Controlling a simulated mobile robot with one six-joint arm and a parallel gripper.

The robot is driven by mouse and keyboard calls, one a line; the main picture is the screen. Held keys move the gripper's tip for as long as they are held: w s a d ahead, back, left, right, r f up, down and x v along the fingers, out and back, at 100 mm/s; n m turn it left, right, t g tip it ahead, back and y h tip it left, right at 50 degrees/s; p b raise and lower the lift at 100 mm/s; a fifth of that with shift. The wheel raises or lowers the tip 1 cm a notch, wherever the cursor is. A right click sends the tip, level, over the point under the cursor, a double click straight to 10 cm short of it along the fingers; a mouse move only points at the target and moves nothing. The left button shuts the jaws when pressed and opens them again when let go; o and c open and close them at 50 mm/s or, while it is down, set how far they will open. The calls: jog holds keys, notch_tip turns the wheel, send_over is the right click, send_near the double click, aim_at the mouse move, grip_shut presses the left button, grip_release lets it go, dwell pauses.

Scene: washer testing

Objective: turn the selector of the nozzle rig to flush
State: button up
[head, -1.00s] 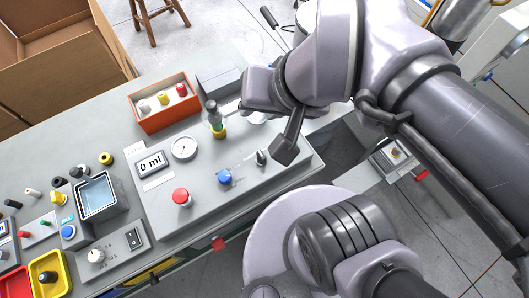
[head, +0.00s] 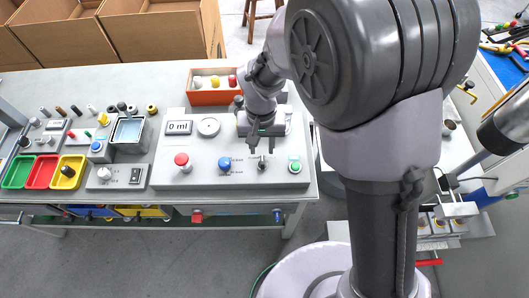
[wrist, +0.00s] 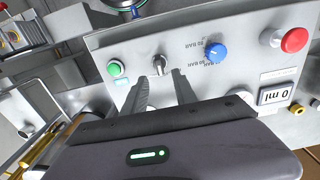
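The nozzle rig is a grey panel box (head: 207,178) on the bench. A small metallic lever knob (head: 262,163), which looks like the selector, sits between a blue knob (head: 225,163) and a green button (head: 295,167). The lever knob also shows in the wrist view (wrist: 159,65), its handle pointing roughly along my fingers. My gripper (wrist: 160,78) is open, its two fingers apart, with the tips just short of the lever knob and on either side of it. In the head view, my gripper (head: 262,146) is just behind the lever knob.
A red knob (head: 181,161), a gauge (head: 208,126) and a display reading 0 ml (head: 179,127) are on the same panel. An orange box (head: 204,96) with coloured caps stands behind. Small trays (head: 42,172) lie left. My arm covers the right.

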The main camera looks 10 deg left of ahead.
aim_at(262, 160)
notch_tip(262, 160, down, 7)
jog(key=shift+r+b, duration=0.15)
jog(key=shift+b, duration=0.65)
jog(key=shift+c, duration=0.4)
grip_shut()
